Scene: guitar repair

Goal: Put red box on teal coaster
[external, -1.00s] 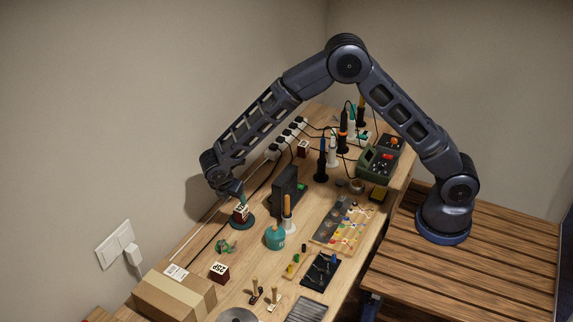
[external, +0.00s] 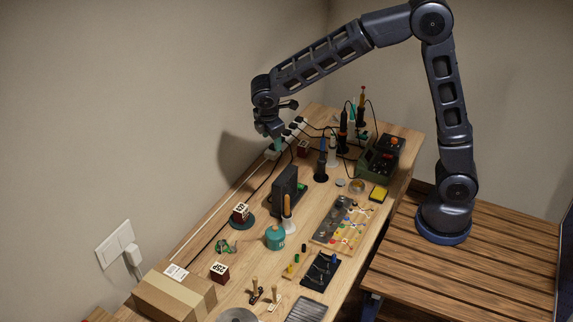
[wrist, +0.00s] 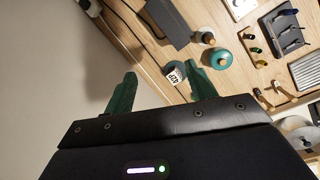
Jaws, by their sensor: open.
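A small dark red box (external: 240,212) with a white printed label sits on the round teal coaster (external: 249,223) near the wall side of the bench. The box also shows in the wrist view (wrist: 173,77), on the coaster between and beyond my fingertips. My gripper (external: 274,147) is raised above the back of the bench, well clear of the box. Its two green fingers (wrist: 160,70) are apart with nothing between them.
Another red box (external: 219,272) stands nearer the front, and one (external: 303,148) stands further back. A dark upright stand (external: 285,190), teal bottle (external: 275,237) and cardboard box (external: 175,296) are nearby. Power strips and cables run along the wall side.

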